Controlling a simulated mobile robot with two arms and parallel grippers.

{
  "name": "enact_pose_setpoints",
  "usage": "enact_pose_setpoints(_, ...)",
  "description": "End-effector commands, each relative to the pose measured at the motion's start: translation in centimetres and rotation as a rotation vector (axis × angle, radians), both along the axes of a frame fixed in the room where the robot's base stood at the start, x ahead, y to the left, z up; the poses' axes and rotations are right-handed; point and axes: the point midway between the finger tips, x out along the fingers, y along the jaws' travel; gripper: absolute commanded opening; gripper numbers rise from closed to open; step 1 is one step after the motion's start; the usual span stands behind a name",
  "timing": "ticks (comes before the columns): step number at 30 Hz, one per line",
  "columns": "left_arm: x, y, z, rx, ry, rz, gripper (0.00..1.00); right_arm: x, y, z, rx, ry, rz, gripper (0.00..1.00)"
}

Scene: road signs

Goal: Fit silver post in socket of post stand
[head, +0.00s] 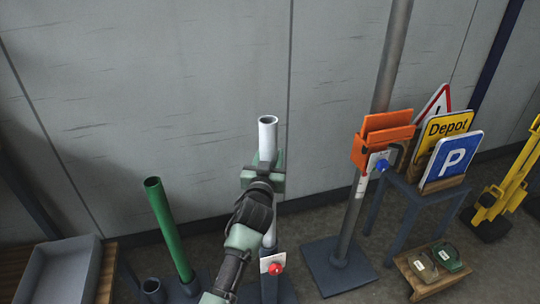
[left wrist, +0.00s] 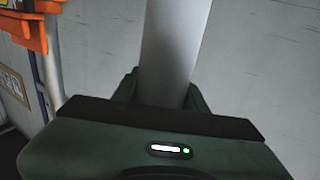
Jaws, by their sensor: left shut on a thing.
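The silver post (head: 267,133) stands near upright in front of the wall, its open top end showing. My left gripper (head: 263,180) is shut on it below the top; the post also fills the middle of the left wrist view (left wrist: 173,45) between the fingers (left wrist: 160,92). The post stand, with a white plate (head: 266,261) and a red knob (head: 276,269), is directly below the post. My arm partly hides the post's lower part and the stand, so I cannot tell whether its lower end is inside the socket. My right gripper is not in view.
A green post (head: 168,228) leans at left beside a dark open tube (head: 152,286). A grey tray (head: 58,272) is at far left. At right, a tall grey pole (head: 391,60) carries an orange holder (head: 382,138), near a table of signs (head: 446,127) and a low wooden tray (head: 420,291).

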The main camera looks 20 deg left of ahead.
Motion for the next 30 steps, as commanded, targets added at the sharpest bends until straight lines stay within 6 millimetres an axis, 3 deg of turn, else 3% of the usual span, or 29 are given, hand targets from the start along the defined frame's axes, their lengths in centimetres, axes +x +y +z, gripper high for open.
enact_pose_setpoints(20, 0.02, -0.01, -0.14, 0.0, -0.006, -0.001, 0.0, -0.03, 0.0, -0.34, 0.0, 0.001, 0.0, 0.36)
enact_pose_setpoints(21, 0.02, -0.01, -0.07, 0.0, -0.007, -0.001, 0.51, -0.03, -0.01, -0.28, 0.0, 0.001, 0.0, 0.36)
enact_pose_setpoints(23, 0.02, -0.01, -0.1, 0.0, -0.006, -0.001, 0.68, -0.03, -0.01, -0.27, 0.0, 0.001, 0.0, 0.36)
enact_pose_setpoints(30, 0.01, 0.01, -0.26, 0.0, -0.002, 0.0, 0.68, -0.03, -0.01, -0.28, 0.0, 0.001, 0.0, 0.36)
